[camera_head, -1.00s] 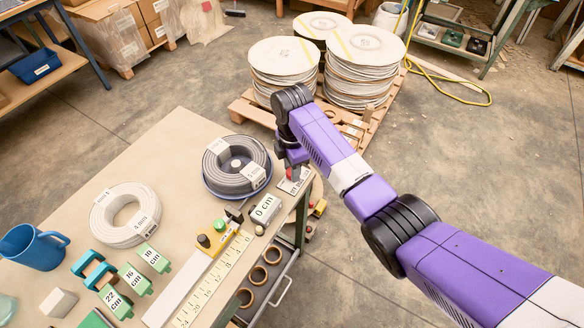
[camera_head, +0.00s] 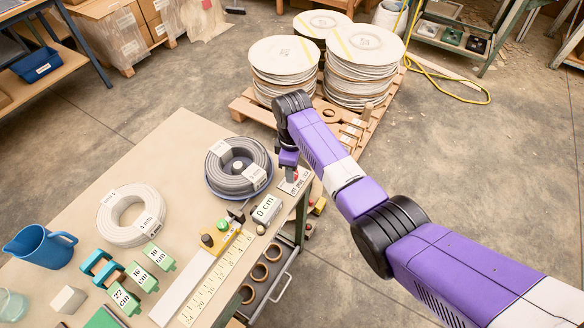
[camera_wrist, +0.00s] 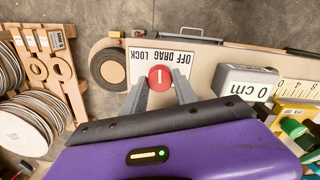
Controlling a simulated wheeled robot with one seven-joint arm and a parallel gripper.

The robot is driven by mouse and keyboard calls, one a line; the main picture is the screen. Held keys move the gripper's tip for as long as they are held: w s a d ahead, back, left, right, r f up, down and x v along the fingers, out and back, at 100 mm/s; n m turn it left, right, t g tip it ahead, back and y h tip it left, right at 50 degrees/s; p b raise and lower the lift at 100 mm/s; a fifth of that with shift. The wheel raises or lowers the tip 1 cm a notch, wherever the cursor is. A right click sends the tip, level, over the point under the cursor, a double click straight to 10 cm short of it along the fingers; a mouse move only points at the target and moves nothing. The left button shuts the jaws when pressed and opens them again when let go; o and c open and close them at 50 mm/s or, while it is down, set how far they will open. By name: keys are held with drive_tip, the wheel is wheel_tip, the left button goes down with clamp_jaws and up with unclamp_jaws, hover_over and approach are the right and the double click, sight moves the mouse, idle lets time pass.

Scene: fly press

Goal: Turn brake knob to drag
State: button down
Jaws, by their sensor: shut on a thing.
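The red brake knob (camera_wrist: 160,77) sits on a white plate (camera_wrist: 138,57) lettered OFF, DRAG and LOCK, which appears upside down in the wrist view. The white line on the knob stands upright in that view, toward the middle word, DRAG. My gripper (camera_wrist: 160,88) is shut on the knob, with one grey finger on each side of it. In the head view my gripper (camera_head: 289,174) is over the plate (camera_head: 297,183) at the bench corner and hides much of the knob.
A grey cable coil (camera_head: 238,167) lies left of my gripper on the bench (camera_head: 178,160). A 0 cm block (camera_head: 266,210) and a yellow ruler (camera_head: 219,276) are nearby. An open drawer (camera_head: 266,290) holds several rings. A pallet (camera_head: 247,108) with cable reels stands behind the bench.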

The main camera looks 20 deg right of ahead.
drive_tip(key=shift+m, duration=0.5)
drive_tip(key=c, duration=1)
unclamp_jaws()
drive_tip(key=shift+r, duration=0.1)
wheel_tip(320, 180, up, 8)
drive_tip(key=shift+f, duration=0.15)
